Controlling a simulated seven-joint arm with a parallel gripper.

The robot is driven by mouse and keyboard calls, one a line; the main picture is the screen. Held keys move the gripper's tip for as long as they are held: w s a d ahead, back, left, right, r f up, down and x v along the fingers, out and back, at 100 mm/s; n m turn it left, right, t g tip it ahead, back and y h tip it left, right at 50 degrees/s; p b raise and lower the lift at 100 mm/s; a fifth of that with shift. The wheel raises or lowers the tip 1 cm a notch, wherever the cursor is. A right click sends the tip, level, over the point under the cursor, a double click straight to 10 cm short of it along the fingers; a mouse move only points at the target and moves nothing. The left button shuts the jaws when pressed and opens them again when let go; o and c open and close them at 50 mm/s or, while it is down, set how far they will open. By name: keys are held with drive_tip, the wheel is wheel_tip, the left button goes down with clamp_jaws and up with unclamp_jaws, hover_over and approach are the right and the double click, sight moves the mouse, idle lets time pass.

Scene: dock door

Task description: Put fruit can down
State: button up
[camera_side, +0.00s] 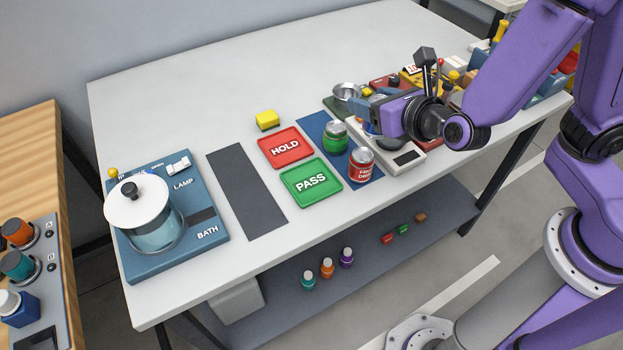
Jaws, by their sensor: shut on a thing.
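My gripper (369,112) is above the white scale-like device (405,163) at the right of the table. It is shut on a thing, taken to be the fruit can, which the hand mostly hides. I cannot make out its label or whether it touches the device. A green can (336,139) and a red can (361,167) stand upright on the blue mat (313,126), to the left of the device. The red can's label is too small to read surely.
A red HOLD tray (286,162) and green PASS tray (326,193) lie left of the mat, both empty. A yellow block (267,119) sits behind them. A metal bowl (347,91) stands behind my gripper. A dark strip (247,196) and a lamp bath (155,243) are farther left.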

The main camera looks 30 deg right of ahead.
drive_tip(key=s+a, duration=0.4)
drive_tip(key=s, duration=0.3)
hover_over(307, 177)
wheel_tip(307, 177, down, 10)
drive_tip(key=shift+s+d+r, duration=0.1)
drive_tip(key=shift+f, duration=1.65)
drive_tip(key=shift+f, duration=0.15)
drive_tip(key=o, duration=1.3)
drive_tip(key=shift+c, duration=0.2)
